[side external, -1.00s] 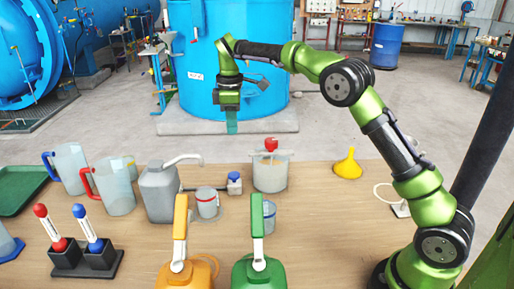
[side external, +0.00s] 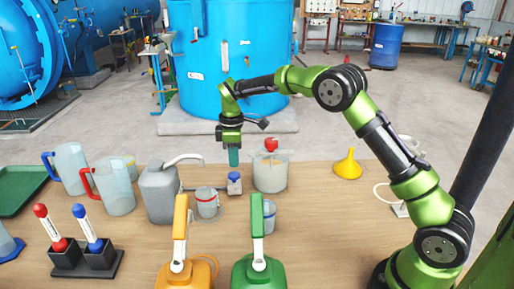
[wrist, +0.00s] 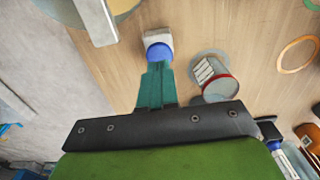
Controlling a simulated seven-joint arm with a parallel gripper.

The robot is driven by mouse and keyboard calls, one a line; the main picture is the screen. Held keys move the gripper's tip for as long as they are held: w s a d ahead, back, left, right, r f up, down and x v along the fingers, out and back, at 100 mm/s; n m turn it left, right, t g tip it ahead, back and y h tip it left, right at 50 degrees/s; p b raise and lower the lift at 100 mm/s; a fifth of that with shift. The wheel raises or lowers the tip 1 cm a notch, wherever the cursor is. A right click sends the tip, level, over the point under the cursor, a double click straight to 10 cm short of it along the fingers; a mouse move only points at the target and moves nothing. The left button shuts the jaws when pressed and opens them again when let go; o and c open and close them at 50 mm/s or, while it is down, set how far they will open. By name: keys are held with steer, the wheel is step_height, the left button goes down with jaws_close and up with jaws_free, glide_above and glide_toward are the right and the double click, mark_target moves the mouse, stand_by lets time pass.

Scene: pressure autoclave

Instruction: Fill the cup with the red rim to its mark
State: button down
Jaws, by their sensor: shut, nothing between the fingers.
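My gripper (side external: 234,163) is shut and empty, pointing down, close over the blue top. Contact cannot be told.
A clear vessel with a red knob (side external: 270,172) stands close right of my gripper. Orange (side external: 187,271) and green (side external: 259,272) jerrycans stand in front, a second cup (side external: 269,216) behind the green one. Jugs (side external: 116,190) are at left, a yellow funnel (side external: 348,167) at right.

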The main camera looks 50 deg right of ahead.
mark_target(235, 175)
steer(key=shift+f, duration=1.6)
step_height(235, 175, down, 2)
steer(key=shift+f, duration=0.4)
steer(key=shift+s, duration=0.1)
stand_by(1.4)
step_height(235, 175, up, 16)
steer(key=shift+w+f, duration=0.2)
steer(key=shift+w, duration=0.2)
steer(key=shift+r, duration=0.1)
stand_by(0.7)
